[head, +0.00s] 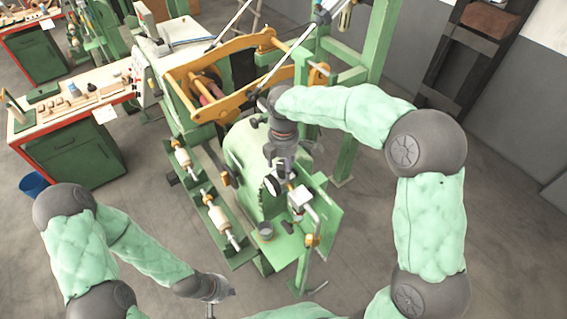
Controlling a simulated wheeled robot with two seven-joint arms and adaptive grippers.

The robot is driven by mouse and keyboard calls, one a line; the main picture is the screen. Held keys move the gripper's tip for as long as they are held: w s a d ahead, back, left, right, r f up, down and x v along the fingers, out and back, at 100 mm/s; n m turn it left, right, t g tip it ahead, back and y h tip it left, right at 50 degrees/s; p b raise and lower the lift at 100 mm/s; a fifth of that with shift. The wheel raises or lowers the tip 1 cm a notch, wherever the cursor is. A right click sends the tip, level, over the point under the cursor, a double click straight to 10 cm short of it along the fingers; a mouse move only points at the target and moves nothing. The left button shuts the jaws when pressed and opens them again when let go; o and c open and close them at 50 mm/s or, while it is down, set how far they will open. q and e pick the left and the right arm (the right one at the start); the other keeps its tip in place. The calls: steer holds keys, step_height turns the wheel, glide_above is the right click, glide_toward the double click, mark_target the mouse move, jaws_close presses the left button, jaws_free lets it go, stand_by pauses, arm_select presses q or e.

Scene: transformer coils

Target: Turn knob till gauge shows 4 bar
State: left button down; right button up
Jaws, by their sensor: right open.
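A small white unit with pipe fittings (298,197) stands at the front of the green machine. I cannot make out a gauge face, its reading or the knob clearly at this size. My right gripper (277,176) reaches down from above, close to the upper left of the white unit. It is open, and I cannot tell whether it touches anything. My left gripper (222,292) hangs low at the bottom of the view, away from the fittings. Its fingers are too small to tell whether they are open or shut.
The green machine (245,155) has an orange-yellow frame (225,58) behind and rollers (219,215) on its left side. A small grey cup (265,230) sits at its front. A green workbench (75,152) and a blue bucket (34,184) stand left. Open floor lies right.

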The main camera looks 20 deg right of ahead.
steer(key=c, duration=1.1)
steer(key=shift+c, duration=0.2)
steer(key=shift+m, duration=0.3)
steer(key=m+b, duration=0.1)
steer(key=m, duration=0.4)
steer(key=shift+m, duration=0.3)
steer(key=m+b, duration=0.1)
steer(key=m, duration=0.5)
steer(key=shift+s+f+b, duration=0.1)
steer(key=shift+b, duration=0.3)
steer(key=m+b, duration=0.1)
steer(key=m, duration=0.5)
steer(key=shift+m, duration=0.4)
steer(key=m+b, duration=0.1)
steer(key=m, duration=0.4)
steer(key=shift+m, duration=0.4)
